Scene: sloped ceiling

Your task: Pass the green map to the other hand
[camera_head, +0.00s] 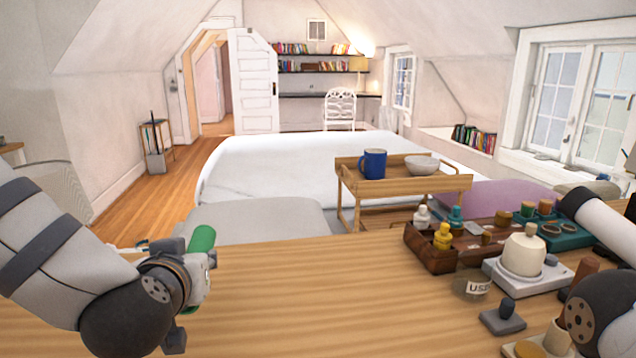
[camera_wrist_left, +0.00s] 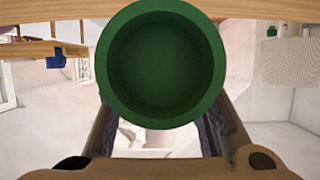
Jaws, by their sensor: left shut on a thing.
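The green map (camera_head: 202,239) is a rolled green tube. In the head view it sticks up past my left gripper (camera_head: 198,272), over the near left part of the wooden table (camera_head: 290,290). In the left wrist view the map (camera_wrist_left: 160,62) is seen end-on as a round open tube between my two fingers. My left gripper is shut on it. The gripper's body hides the map's lower part in the head view. My right arm shows at the right edge of the head view, but its gripper cannot be made out.
A wooden cart (camera_head: 404,186) with a blue mug (camera_head: 373,163) stands beyond. The table's middle is clear.

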